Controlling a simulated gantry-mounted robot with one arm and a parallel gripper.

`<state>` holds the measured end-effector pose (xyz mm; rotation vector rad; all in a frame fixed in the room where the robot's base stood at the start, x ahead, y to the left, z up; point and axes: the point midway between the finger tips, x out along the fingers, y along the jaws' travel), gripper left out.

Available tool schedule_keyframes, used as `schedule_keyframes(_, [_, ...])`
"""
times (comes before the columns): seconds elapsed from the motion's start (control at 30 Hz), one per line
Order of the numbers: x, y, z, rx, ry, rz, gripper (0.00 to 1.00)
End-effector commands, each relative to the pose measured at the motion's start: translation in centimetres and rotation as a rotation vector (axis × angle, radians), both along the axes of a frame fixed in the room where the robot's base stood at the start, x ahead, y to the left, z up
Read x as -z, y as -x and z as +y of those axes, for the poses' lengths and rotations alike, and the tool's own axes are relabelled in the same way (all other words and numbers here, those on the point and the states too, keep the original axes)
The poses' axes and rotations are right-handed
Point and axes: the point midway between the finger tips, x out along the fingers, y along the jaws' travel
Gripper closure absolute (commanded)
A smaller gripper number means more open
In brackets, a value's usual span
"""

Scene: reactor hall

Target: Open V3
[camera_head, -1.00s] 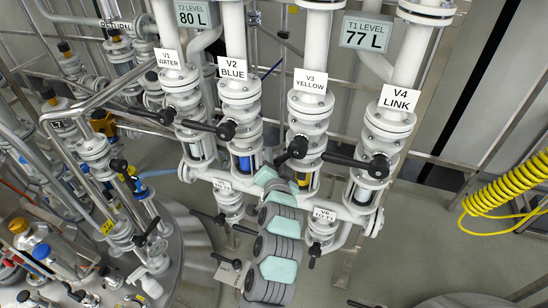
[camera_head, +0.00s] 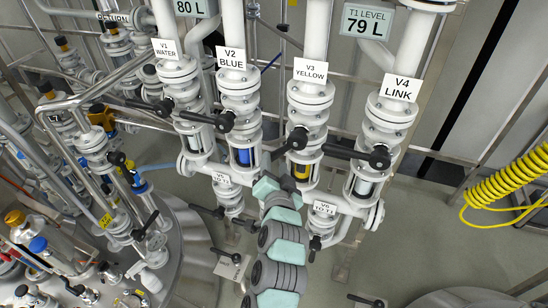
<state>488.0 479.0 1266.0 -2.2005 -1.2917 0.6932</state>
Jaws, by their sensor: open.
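Valve V3 (camera_head: 311,100), labelled YELLOW, stands third in the row of white vertical pipes. Its black lever (camera_head: 287,151) runs from the hub down-left, shorter in view than the sideways levers of its neighbours. Yellow shows in the sight glass (camera_head: 301,171) below it. My grey and teal arm rises from the bottom centre. My gripper (camera_head: 289,184) is at its upper end, just below the V3 lever and in front of the lower pipework. It is open; its fingers are small and hard to make out. I see no clear contact with the lever.
Valve V2 (camera_head: 239,97) stands left of V3 and V4 (camera_head: 390,116) right; the V4 lever (camera_head: 345,153) reaches left towards V3. V1 (camera_head: 178,87) is farther left. The T1 display (camera_head: 368,22) reads 79 L. A yellow coiled hose (camera_head: 505,180) hangs at right.

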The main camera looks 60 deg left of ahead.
Motion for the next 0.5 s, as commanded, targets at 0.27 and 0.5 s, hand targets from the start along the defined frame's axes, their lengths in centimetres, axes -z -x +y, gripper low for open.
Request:
schedule_keyframes(0.27, [-0.7,1.2,-2.7,0.002,-0.001,-0.002,0.58])
schedule_keyframes(0.5, [-0.6,1.4,-3.1,0.002,0.000,-0.002,0.58])
